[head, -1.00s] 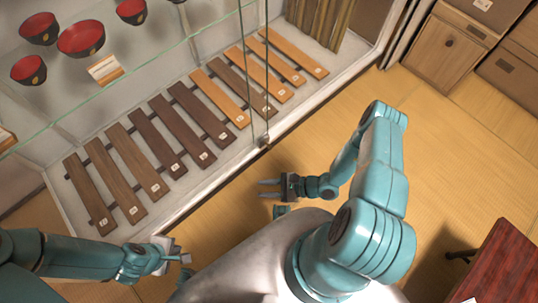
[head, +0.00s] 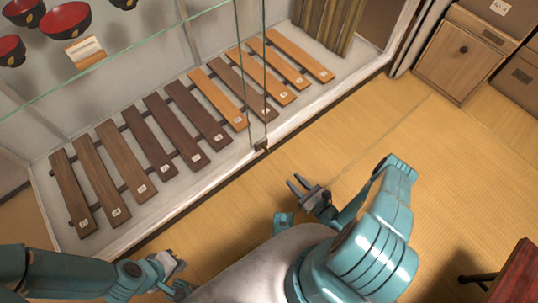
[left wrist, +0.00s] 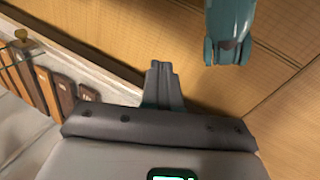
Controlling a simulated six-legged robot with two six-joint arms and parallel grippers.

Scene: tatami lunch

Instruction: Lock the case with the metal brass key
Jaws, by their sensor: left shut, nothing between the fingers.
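The glass case (head: 130,234) stands along the left, its two glass panes meeting above the front sill. A small dark lock fitting (head: 261,146) sits low at that glass edge in the head view. In the left wrist view a small brass-coloured piece (left wrist: 20,34) shows at the case; I cannot tell whether it is the key or part of the lock. My left gripper (head: 174,262) is shut and empty, in front of the case's near end; its fingers show in the left wrist view (left wrist: 163,75). My right gripper (head: 296,184) is open, fingers apart, over the tatami near the lock fitting.
Wooden slats (head: 150,135) with labels lie inside the case, and red-and-black bowls (head: 66,20) stand on its glass shelf. A wooden cabinet (head: 458,50) is at the upper right. A reddish table (head: 518,276) is at the lower right. Tatami (head: 440,180) between is clear.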

